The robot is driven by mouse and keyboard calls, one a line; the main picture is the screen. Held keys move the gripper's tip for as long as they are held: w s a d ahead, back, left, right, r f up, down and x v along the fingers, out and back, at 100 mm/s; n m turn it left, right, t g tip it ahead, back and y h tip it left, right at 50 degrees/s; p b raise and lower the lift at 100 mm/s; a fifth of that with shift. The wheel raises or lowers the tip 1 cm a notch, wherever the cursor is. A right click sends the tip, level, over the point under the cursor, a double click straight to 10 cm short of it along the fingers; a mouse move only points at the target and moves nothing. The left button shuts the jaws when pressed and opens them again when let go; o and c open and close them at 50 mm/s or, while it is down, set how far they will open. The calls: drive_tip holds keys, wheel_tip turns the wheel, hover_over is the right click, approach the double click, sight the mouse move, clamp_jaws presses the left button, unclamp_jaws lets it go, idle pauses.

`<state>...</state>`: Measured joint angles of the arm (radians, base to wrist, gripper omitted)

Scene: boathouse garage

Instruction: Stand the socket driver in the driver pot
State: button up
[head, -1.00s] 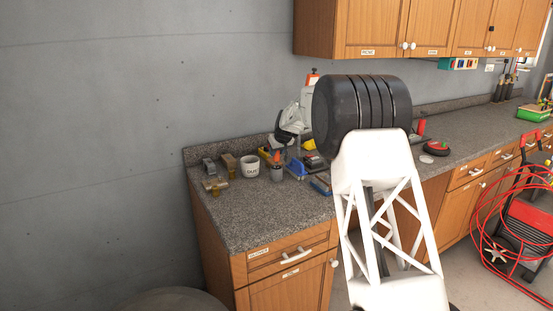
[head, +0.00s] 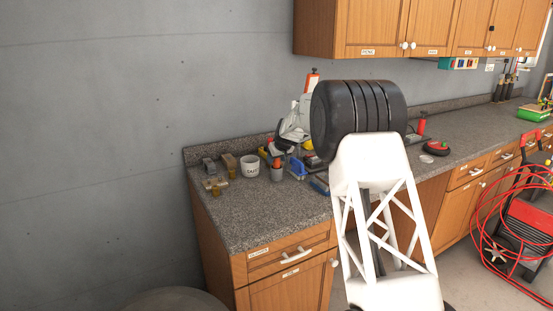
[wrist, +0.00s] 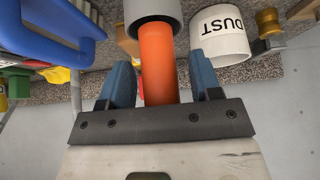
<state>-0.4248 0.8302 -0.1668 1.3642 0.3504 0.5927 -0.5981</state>
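The driver pot (head: 277,172) is a grey cup on the counter, just right of the white DUST mug. An orange handle, which I take for the socket driver (wrist: 158,65), sticks out of the pot's mouth; its lower part is hidden inside. The pot's rim (wrist: 152,12) shows at the top of the wrist view, which is upside down. My gripper (wrist: 163,85) is open, with one blue finger on each side of the handle. A gap shows on the right; the left finger is very near the handle, and contact there cannot be told.
The DUST mug (head: 250,168) stands close beside the pot. Brass and grey metal pieces (head: 218,184) lie left of it. A blue-framed tool (wrist: 60,35) is close on the pot's other side. The front of the counter (head: 265,212) is clear.

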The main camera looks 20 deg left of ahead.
drive_tip(key=shift+r, duration=0.25)
drive_tip(key=v, duration=1.2)
idle(0.5)
drive_tip(key=shift+d, duration=0.1)
idle(0.7)
drive_tip(key=s+d+r+m+h, duration=0.1)
drive_tip(key=s+d+r, duration=0.3)
drive_tip(key=s+d, duration=0.6)
drive_tip(key=s+d+r+m, duration=0.2)
drive_tip(key=s+d+r, duration=0.3)
drive_tip(key=s+d, duration=0.45)
drive_tip(key=s+d+r+m+h, duration=0.1)
drive_tip(key=s+d+r, duration=0.3)
drive_tip(key=s+d, duration=0.6)
drive_tip(key=s+d+f+m+h, duration=0.1)
drive_tip(key=s+d+f, duration=0.2)
drive_tip(key=s, duration=1)
drive_tip(key=s+d+f+m+g+h, duration=0.1)
drive_tip(key=s+d+f, duration=0.3)
drive_tip(key=s+d, duration=0.4)
drive_tip(key=s+d+f+m+g, duration=0.1)
drive_tip(key=s+d+f+m, duration=0.2)
drive_tip(key=s, duration=1.7)
drive_tip(key=d, duration=0.3)
drive_tip(key=shift+s+d+f+h, duration=0.2)
drive_tip(key=shift+s+f+h, duration=0.05)
drive_tip(key=shift+h, duration=0.15)
